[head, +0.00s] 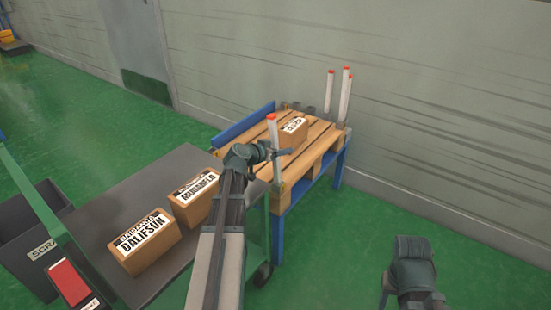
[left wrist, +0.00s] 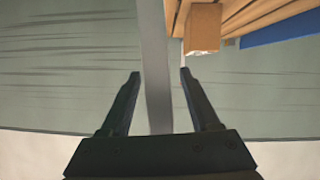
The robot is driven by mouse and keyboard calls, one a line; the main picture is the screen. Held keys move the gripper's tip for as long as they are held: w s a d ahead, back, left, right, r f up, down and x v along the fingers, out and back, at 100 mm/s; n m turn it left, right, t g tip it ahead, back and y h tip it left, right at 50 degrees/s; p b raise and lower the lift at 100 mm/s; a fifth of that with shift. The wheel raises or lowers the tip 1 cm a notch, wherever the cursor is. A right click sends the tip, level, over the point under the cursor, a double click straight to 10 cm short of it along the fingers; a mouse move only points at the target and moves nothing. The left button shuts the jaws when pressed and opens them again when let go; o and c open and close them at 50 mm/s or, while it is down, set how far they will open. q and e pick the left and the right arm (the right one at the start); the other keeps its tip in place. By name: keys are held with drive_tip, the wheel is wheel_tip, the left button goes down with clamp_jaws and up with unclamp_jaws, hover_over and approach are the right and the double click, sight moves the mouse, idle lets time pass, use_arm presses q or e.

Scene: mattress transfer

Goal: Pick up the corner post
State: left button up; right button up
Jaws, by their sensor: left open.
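A white corner post (head: 273,132) with an orange-red tip stands upright at the near left corner of the wooden pallet (head: 318,137). My left gripper (head: 284,153) is at this post, part way up it. In the left wrist view the left gripper (left wrist: 158,72) is open, and a grey upright strip (left wrist: 154,50), apparently the post, runs between its two fingers with a gap on either side. Several other posts stand at the far and right corners, one of them here (head: 330,92). My right arm shows at the lower right; its fingers cannot be made out.
A box (head: 293,134) lies on the pallet, which rests on a blue frame (head: 340,166). Two labelled boxes (head: 148,243) (head: 194,198) sit on a dark cart top (head: 105,225). A dark scrap bin (head: 25,245) stands at the left. Green floor is clear at right.

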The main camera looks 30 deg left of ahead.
use_arm(q)
clamp_jaws()
drive_tip(key=shift+r, duration=0.2)
idle(0.5)
